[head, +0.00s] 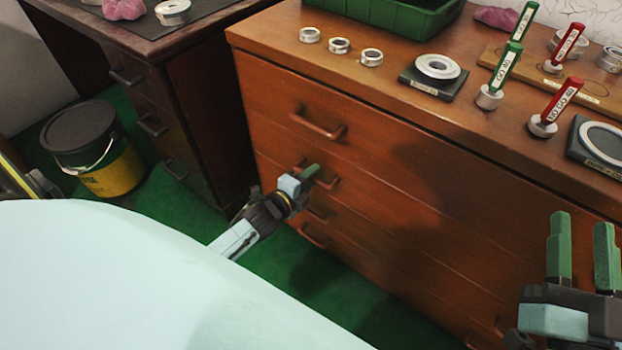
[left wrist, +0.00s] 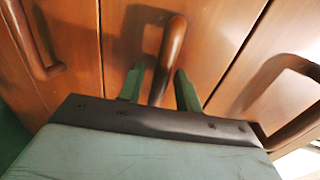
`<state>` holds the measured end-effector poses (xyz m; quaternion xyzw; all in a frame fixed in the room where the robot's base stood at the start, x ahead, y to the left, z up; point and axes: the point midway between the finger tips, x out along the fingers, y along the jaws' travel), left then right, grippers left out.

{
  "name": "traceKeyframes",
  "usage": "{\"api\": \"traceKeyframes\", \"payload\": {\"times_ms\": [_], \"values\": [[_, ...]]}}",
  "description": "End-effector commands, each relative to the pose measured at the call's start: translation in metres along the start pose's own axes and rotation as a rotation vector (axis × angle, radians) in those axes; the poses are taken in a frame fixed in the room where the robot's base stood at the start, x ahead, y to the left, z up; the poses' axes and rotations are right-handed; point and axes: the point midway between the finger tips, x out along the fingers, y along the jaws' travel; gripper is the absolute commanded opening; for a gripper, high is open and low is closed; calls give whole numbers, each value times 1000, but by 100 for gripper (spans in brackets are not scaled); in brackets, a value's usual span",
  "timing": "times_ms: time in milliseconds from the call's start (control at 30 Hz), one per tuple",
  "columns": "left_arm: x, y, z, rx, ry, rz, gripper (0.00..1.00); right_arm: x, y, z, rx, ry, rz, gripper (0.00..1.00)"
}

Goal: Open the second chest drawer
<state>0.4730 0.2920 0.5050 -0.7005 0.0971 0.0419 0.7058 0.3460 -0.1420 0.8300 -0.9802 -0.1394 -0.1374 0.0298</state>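The reddish-brown wooden chest (head: 290,60) has several stacked drawers, all flush with its front in the head view. My left gripper (head: 306,174) is at the second handle from the top (head: 331,184), which it partly hides. In the left wrist view, the dark brown handle (left wrist: 172,45) stands between the two green fingers of my left gripper (left wrist: 160,88). The fingers are apart, with a narrow gap visible on each side of the handle. My right gripper (head: 582,250) is open and empty at the lower right, in front of the chest.
The top handle (head: 320,122) is above my left gripper, with lower handles below. Rings, gauges and a green crate (head: 390,14) stand on the chest. A dark desk (head: 165,80) and a black-and-yellow bucket (head: 95,150) are at left. Green floor lies below.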

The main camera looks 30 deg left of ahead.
Motion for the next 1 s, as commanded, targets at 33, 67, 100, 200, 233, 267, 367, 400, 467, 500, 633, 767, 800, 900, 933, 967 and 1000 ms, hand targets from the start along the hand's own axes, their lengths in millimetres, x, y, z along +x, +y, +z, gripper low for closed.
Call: {"api": "traceKeyframes", "payload": {"times_ms": [33, 67, 100, 200, 233, 267, 367, 400, 467, 500, 633, 767, 800, 900, 933, 967, 1000], "values": [[2, 0, 0, 1, 0, 0, 34, 0, -1, -2, 1, 18, -1, 36], [3, 0, 0, 1, 0, 0, 34, 0, -1, -4, 2, 27, -2, 36], [4, 0, 0, 1, 0, 0, 34, 0, -1, -5, 2, 35, -3, 36], [4, 0, 0, 0, 0, 0, 34, 0, -2, -8, 3, 46, -3, 36], [4, 0, 0, 0, 0, 0, 34, 0, -2, -8, 3, 47, -3, 36], [4, 0, 0, 0, 0, 0, 34, 0, -2, -8, 3, 48, -3, 36], [4, 0, 0, 0, 0, 0, 34, 0, -2, -8, 3, 47, -3, 36], [4, 0, 0, 0, 0, 0, 34, 0, -2, -8, 3, 47, -3, 36], [4, 0, 0, 0, 0, 0, 28, 0, -2, -8, 2, 47, -3, 36], [4, 0, 0, 0, 0, 0, 22, 0, -2, -8, 2, 46, -3, 36], [4, 0, 0, 0, 0, 0, 5, 0, -1, -8, 2, 46, -3, 36], [4, 0, 0, 0, 0, 0, 0, 0, -1, -8, 2, 46, -3, 36], [4, 0, 0, 0, 0, 0, 0, 0, -1, -8, 2, 46, -3, 36], [4, 0, 0, 0, 0, 0, 0, 0, -1, -8, 2, 46, -3, 36], [4, 0, 0, 0, 0, 0, 0, 0, -1, -8, 2, 46, -3, 36], [4, 0, 0, 0, 1, 0, 0, 0, -1, -8, 2, 46, -3, 36], [3, 0, -1, 0, 2, 0, 0, 0, -1, -8, 2, 43, -3, 36]]}}
